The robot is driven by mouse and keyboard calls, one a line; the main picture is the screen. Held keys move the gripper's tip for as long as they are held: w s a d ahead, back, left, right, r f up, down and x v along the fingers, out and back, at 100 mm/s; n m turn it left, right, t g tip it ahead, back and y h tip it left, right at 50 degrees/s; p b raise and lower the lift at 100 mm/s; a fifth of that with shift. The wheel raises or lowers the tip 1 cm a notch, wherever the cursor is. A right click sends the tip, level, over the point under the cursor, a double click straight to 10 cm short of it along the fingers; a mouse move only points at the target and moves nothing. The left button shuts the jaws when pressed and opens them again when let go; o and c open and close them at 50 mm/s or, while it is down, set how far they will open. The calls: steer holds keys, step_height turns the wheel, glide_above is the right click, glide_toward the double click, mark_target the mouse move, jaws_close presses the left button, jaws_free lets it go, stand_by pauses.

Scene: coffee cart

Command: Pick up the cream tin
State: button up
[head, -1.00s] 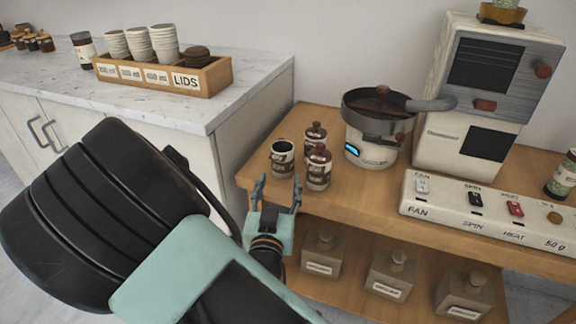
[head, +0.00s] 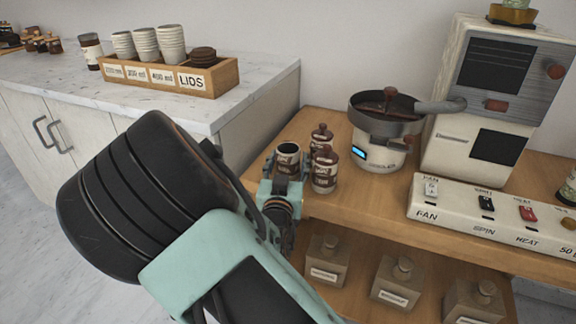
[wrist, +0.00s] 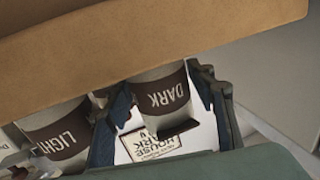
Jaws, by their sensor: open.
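Three small cream tins with brown bands stand at the left end of the wooden cart. The nearest to my gripper is a lidless cream tin (head: 288,154). Two lidded tins (head: 321,136) (head: 325,172) stand to its right, with brown knobbed lids. My gripper (head: 285,178) is open, with its fingers low in front of the lidless tin. In the wrist view, a tin marked DARK (wrist: 160,92) lies between the open fingers, and contact is not clear. A tin marked LIGHT (wrist: 58,135) is outside them to the left. A white HOUSE label (wrist: 150,145) shows below.
A pan-topped machine (head: 380,150) stands behind right of the tins, and a switch panel (head: 455,208) lies further right. Labelled canisters (head: 327,262) fill the lower shelf. A white counter (head: 225,110) with a cup-and-lid box (head: 205,85) is at left.

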mark_target(290, 144)
steer(key=c, duration=1.2)
steer(key=shift+r, duration=0.1)
steer(key=shift+r+p, duration=0.3)
steer(key=shift+r, duration=0.25)
step_height(290, 144, up, 2)
steer(key=shift+r+p, duration=0.25)
steer(key=shift+p, duration=0.3)
steer(key=s+a+r+p, duration=0.1)
steer(key=s+r+p, duration=0.8)
steer(key=s+p, duration=0.4)
steer(key=shift+s+r+p, duration=0.25)
steer(key=shift+s+p, duration=0.1)
steer(key=shift+p, duration=0.25)
steer(key=shift+s+p, duration=0.1)
steer(key=shift+p, duration=0.2)
